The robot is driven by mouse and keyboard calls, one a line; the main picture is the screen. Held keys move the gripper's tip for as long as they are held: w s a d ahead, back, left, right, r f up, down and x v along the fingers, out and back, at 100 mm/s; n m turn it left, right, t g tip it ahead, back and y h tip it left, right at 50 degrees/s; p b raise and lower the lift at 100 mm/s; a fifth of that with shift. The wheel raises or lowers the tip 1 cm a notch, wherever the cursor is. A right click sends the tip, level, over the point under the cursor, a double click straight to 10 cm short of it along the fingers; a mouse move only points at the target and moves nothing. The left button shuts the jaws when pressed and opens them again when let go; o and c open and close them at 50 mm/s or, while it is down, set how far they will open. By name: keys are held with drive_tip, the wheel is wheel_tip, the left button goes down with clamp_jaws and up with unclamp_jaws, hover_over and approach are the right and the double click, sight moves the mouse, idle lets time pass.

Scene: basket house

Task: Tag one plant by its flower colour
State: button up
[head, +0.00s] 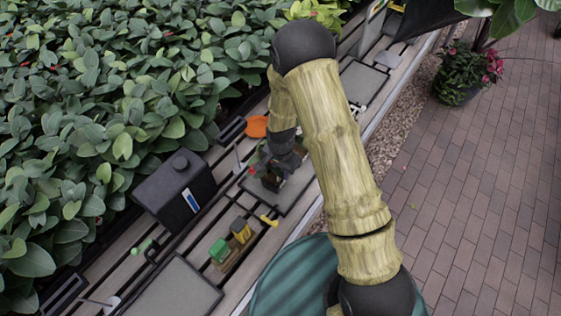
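A small dark pot with a leafy plant and red flowers (253,172) stands on a grey mat on the slatted bench. My gripper (272,165) is at the pot, seen from above and behind. Its fingers are small, dark and partly hidden by my arm, so I cannot tell whether it is open, or touching the plant. A wooden holder (226,265) nearer the front carries a green piece (219,249) and a yellow piece (241,230). These may be tags. A small yellow item (268,221) lies beside the holder.
A black box (174,188) stands left of the holder. An orange dish (256,126) lies behind the pot. Dense foliage (90,110) borders the bench on the left. An empty grey mat (177,292) lies at the front. Brick paving (460,200) is on the right.

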wheel_tip(320, 180, up, 17)
drive_tip(key=b, duration=0.2)
drive_tip(key=shift+r, duration=0.15)
idle(0.3)
idle(0.5)
